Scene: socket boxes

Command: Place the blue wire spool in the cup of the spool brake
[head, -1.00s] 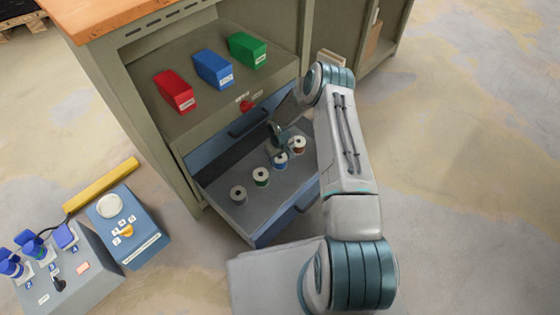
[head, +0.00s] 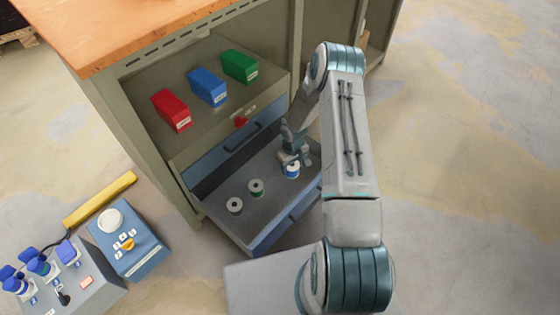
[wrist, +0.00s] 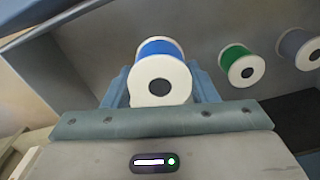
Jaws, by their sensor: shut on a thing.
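The blue wire spool (head: 292,171), with white end flanges, is at the open drawer in the head view. My gripper (head: 294,158) is shut on it. In the wrist view the blue spool (wrist: 160,78) sits between the two blue-grey fingers, its white flange and dark centre hole facing the camera. I cannot tell how far it is above the drawer floor. A blue box with a round white top piece (head: 110,220) and an orange knob stands on the floor at left; it looks like the spool brake. The inside of its cup is not clear.
In the drawer (head: 268,215) stand a green spool (head: 256,188) and a grey spool (head: 235,205). Red, blue and green boxes (head: 208,87) are on the shelf above. A grey socket box (head: 75,285) and a yellow bar (head: 99,199) lie at left.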

